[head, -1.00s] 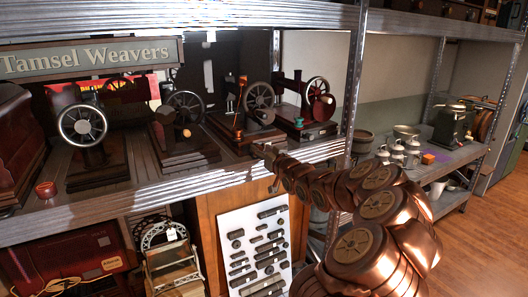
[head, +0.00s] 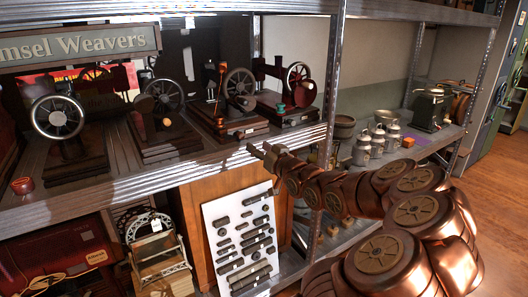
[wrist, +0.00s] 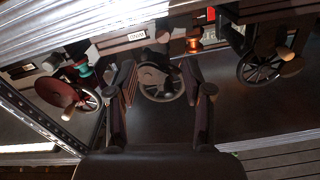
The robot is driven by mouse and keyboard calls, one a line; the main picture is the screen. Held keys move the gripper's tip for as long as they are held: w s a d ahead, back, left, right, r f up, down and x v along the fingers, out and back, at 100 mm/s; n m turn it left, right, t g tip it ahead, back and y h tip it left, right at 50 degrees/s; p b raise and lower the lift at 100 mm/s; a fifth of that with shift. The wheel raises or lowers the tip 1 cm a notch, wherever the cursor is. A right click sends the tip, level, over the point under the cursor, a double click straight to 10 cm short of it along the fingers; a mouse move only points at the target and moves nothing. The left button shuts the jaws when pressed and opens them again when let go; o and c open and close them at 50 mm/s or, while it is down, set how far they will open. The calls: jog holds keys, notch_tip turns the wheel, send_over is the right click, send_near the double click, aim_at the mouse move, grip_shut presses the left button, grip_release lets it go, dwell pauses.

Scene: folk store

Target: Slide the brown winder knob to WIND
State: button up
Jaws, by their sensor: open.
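A small white label reading WIND (wrist: 136,36) shows upside down in the wrist view, on the front of a dark winder base. A copper-brown spool-like knob (wrist: 193,45) stands to the right of it. I cannot tell for certain that this is the winder knob. The winder with a spoked wheel (head: 238,82) stands on the shelf in the head view. My gripper (head: 258,152) is open and empty just in front of the shelf edge, below and right of this winder. In the wrist view its fingers (wrist: 158,75) are apart, framing the spoked wheel beyond.
Another winder with a dark red disc and green knob (head: 298,90) stands to the right. Winders with wheels (head: 163,96) and (head: 58,117) stand to the left. The metal shelf edge (head: 180,178) and upright post (head: 334,100) bound the space. A tool board (head: 240,235) leans below.

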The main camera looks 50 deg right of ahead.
jog(key=shift+v, duration=1.15)
jog(key=shift+a, duration=0.1)
